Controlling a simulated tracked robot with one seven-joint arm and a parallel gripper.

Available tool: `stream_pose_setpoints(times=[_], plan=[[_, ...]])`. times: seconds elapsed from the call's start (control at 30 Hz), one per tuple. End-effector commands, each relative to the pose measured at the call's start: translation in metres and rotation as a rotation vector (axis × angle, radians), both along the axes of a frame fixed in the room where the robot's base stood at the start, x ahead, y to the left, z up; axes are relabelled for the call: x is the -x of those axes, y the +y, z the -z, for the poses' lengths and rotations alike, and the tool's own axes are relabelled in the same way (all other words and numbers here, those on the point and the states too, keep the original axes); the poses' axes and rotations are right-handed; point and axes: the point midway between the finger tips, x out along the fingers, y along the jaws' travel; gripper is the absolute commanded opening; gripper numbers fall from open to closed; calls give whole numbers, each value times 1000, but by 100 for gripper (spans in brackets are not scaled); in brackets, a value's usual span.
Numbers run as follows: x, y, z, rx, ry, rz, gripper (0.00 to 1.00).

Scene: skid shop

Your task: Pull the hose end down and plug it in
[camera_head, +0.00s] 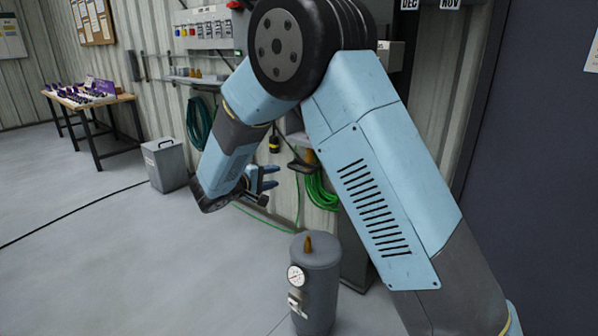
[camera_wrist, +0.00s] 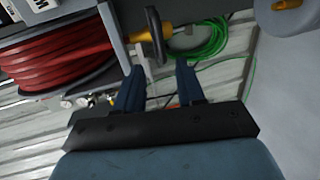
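The hose end shows in the wrist view as an orange-yellow fitting (camera_wrist: 139,36) with a black ring (camera_wrist: 155,38) around it, beyond my fingertips. In the head view it seems to be the black ring (camera_head: 302,168) with orange above it, right of my gripper (camera_head: 276,177). My gripper is open and empty; its two blue fingers stand apart in the wrist view (camera_wrist: 158,76). The red hose reel (camera_wrist: 50,62) is at the upper left there. A grey tank (camera_head: 318,275) with a gauge and a brass fitting (camera_head: 308,244) on top stands upright below; whether it takes the plug, I cannot tell.
A green hose coil (camera_head: 319,192) hangs behind the ring, and a black-and-yellow pendant (camera_head: 274,145) hangs to its left. A grey bin (camera_head: 166,165) stands on the floor at left, with a wooden table (camera_head: 92,102) farther back. The floor at front left is mostly clear.

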Motion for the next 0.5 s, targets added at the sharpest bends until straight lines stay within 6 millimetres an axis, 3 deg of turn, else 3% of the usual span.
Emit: stream_pose_setpoints(times=[0.17,0.5], plan=[[-10,-5,3,2,-6,-3,39],[-53,-40,16,3,-4,-1,39]])
